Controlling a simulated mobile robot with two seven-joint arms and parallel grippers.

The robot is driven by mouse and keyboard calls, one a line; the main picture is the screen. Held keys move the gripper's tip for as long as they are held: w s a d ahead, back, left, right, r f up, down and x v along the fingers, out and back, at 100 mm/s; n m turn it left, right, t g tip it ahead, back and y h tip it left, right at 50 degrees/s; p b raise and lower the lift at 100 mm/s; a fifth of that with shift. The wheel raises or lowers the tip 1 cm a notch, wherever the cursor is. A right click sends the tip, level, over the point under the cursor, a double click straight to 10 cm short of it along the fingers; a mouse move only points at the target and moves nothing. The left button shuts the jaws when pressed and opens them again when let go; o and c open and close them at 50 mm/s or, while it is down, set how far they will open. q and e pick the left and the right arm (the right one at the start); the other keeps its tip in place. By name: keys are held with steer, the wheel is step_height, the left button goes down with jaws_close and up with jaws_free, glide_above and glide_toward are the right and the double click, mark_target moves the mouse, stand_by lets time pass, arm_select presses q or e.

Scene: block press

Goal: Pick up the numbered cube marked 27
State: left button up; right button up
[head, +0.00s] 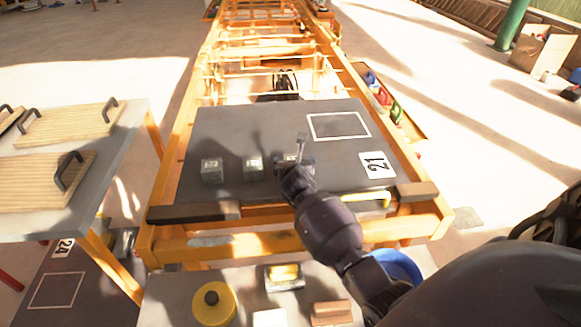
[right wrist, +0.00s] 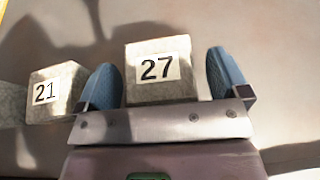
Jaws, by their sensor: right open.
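The grey stone-like cube marked 27 (right wrist: 160,70) is in the middle of the right wrist view, its white number label facing the camera. My right gripper (right wrist: 164,84) is open, with one blue finger on each side of this cube. A small gap shows at the right finger; the left finger is very close to the cube. In the head view my right gripper (head: 301,152) is over the dark tabletop and hides most of the cube under it. My left gripper is not in view.
A cube marked 21 (right wrist: 52,92) sits just left of the left finger. In the head view two cubes (head: 212,171) (head: 253,167) stand in a row left of my gripper. A white-outlined square (head: 338,125) and a printed 21 card (head: 377,165) lie to the right on the dark board.

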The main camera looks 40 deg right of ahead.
steer(key=shift+w+d+f, duration=0.15)
steer(key=shift+w+f, duration=0.1)
steer(key=shift+w+r, duration=0.1)
steer(key=shift+r, duration=0.05)
steer(key=c, duration=1.2)
steer(key=shift+r, duration=0.1)
steer(key=shift+c, duration=0.3)
